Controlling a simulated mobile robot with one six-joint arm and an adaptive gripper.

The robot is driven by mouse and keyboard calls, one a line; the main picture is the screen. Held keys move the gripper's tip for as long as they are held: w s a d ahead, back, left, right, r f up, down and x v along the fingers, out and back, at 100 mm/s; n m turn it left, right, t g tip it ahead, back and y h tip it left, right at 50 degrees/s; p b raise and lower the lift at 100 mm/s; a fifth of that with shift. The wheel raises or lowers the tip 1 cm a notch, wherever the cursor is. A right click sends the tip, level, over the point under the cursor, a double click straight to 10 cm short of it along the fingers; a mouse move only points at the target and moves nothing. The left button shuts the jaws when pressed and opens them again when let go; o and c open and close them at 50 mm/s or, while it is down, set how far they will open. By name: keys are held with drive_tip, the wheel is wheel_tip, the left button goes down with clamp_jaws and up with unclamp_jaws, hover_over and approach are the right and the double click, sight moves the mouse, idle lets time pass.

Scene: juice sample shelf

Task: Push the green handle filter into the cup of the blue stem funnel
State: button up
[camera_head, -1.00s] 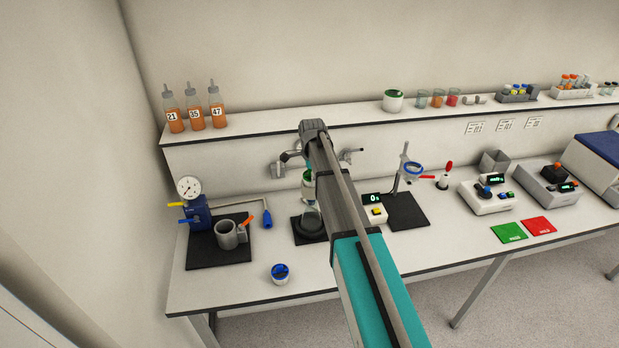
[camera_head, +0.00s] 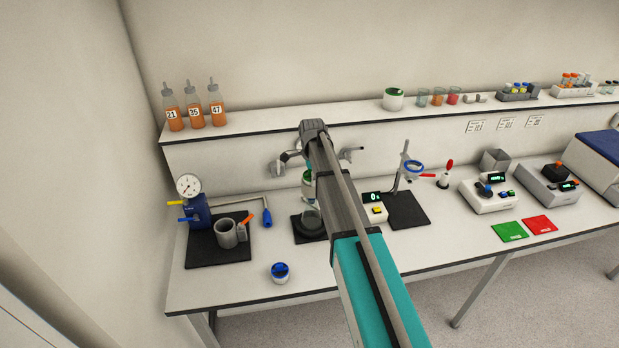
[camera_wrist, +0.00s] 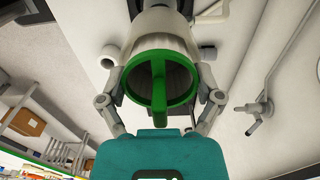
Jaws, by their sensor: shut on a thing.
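The green handle filter (camera_wrist: 158,88) fills the middle of the wrist view, with its green rim and handle bar facing the camera. My gripper (camera_wrist: 160,100) has a finger on each side of it and is shut on it. A pale cylindrical cup (camera_wrist: 155,28) shows just beyond the filter; I cannot tell how deep the filter sits in it. My arm partly hides this spot. No blue stem can be made out there.
A blue-topped white jar (camera_head: 280,272) stands near the bench's front edge. A pressure gauge (camera_head: 189,186) and grey cup (camera_head: 226,233) are at left. A stand with a blue ring (camera_head: 413,167) is at right. A green-rimmed white tub (camera_head: 393,99) sits on the shelf.

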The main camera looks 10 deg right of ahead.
drive_tip(key=shift+f, duration=0.2)
idle(0.3)
drive_tip(key=shift+r, duration=0.2)
drive_tip(key=shift+r+p, duration=0.5)
drive_tip(key=shift+r+p, duration=0.7)
drive_tip(key=shift+r+p, duration=0.35)
drive_tip(key=shift+f+b, duration=1.55)
drive_tip(key=shift+b, duration=0.05)
idle(2.6)
drive_tip(key=shift+r+p, duration=0.6)
drive_tip(key=shift+r, duration=0.1)
drive_tip(key=shift+r+p, duration=0.35)
drive_tip(key=shift+p, duration=0.15)
